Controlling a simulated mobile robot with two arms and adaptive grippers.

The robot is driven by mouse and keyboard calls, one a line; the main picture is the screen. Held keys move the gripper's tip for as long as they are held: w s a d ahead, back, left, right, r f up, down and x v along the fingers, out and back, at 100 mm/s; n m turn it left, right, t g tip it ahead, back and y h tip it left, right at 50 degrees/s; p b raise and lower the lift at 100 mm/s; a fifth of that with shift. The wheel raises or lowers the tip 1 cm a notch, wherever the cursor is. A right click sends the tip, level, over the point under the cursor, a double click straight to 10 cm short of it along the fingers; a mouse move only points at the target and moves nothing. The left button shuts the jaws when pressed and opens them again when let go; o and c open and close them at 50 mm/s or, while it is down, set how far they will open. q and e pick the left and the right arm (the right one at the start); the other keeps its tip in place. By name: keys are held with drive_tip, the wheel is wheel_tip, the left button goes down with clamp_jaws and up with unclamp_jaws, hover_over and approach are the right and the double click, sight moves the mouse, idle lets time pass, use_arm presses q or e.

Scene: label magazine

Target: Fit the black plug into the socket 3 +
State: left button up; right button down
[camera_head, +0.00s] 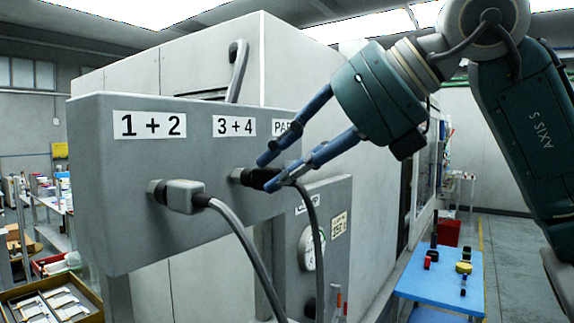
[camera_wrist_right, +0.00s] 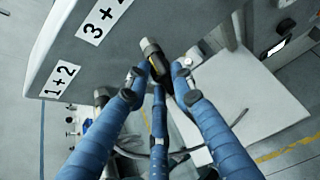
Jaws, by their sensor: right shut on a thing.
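The black plug (camera_head: 259,179) is at the metal socket (camera_head: 237,175) below the "3 + 4" label (camera_head: 234,126). Its front end meets the socket's collar; I cannot tell how deep it sits. A dark cable (camera_head: 316,235) hangs from its back. My right gripper (camera_head: 269,172) is shut on the plug, and its blue fingers cover part of it. In the right wrist view the plug (camera_wrist_right: 158,68) lies between the fingers, in line with the socket (camera_wrist_right: 148,45). My left gripper is in neither view.
A grey plug (camera_head: 183,196) with its own cable sits in the "1 + 2" socket, left of the black plug. The grey panel (camera_head: 105,215) carries both sockets. A blue table (camera_head: 440,275) with small parts stands farther right.

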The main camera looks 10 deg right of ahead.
drive_tip(key=c, duration=1.5)
unclamp_jaws()
drive_tip(key=shift+a, duration=0.1)
drive_tip(key=shift+o, duration=0.5)
drive_tip(key=shift+w+a, duration=0.15)
drive_tip(key=shift+w, duration=0.05)
drive_tip(key=shift+s, duration=0.1)
drive_tip(key=v, duration=1.1)
drive_tip(key=shift+s+d+r, duration=0.15)
drive_tip(key=shift+d+r, duration=0.1)
drive_tip(key=shift+d, duration=0.05)
